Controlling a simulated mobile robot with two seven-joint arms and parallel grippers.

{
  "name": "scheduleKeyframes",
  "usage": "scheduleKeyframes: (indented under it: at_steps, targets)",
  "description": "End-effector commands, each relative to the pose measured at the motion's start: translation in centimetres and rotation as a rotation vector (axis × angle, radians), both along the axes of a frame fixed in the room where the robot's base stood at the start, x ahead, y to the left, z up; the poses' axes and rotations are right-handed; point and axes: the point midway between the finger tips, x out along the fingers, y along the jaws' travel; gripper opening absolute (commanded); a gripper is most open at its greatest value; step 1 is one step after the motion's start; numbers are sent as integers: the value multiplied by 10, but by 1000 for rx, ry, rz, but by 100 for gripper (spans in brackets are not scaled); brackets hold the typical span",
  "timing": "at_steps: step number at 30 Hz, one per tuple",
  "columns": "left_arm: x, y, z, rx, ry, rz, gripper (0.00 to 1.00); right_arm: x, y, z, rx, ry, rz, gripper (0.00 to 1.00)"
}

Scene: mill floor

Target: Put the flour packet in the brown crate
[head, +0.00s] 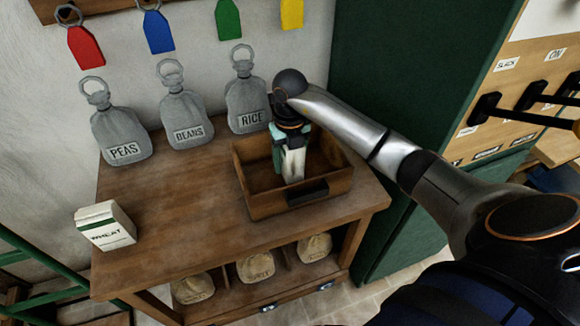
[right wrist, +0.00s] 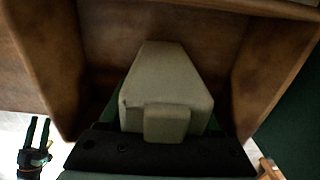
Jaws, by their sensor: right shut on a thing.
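My right gripper (head: 291,138) points down into the brown crate (head: 262,204), shut on a pale packet (head: 293,164) that I take for the flour packet. The packet is upright inside the crate walls; its label is hidden and I cannot tell whether it touches the crate floor. In the right wrist view the packet (right wrist: 166,78) sits between the jaws, with the crate wall (right wrist: 45,60) around it. My left gripper (right wrist: 36,140) seems to show small at the lower left of that view, its two dark fingers apart. It is not in the head view.
A white and green WHEAT packet (head: 106,226) stands at the wooden table's (head: 180,235) left end. Grey PEAS (head: 120,135), BEANS (head: 186,120) and RICE (head: 246,102) tags lean at the back. Sacks (head: 256,268) sit on the shelf below. A green cabinet (head: 400,90) stands close on the right.

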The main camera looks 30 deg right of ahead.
Motion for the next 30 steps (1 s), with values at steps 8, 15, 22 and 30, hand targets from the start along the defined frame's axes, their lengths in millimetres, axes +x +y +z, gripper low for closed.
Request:
scheduleKeyframes:
  at_steps: [8,15,22,30]
  targets:
    - [1,-2,0,-1,-2,-3,50,1,0,-22,0,-2,0,0]
    - [2,-2,-2,-2,-4,-4,50,0,0,-25,0,-2,0,0]
    - [2,-2,-1,-3,-5,-5,50,0,0,-26,-1,1,0,88]
    - [2,-2,0,-3,-6,-5,50,0,0,-26,-1,1,0,95]
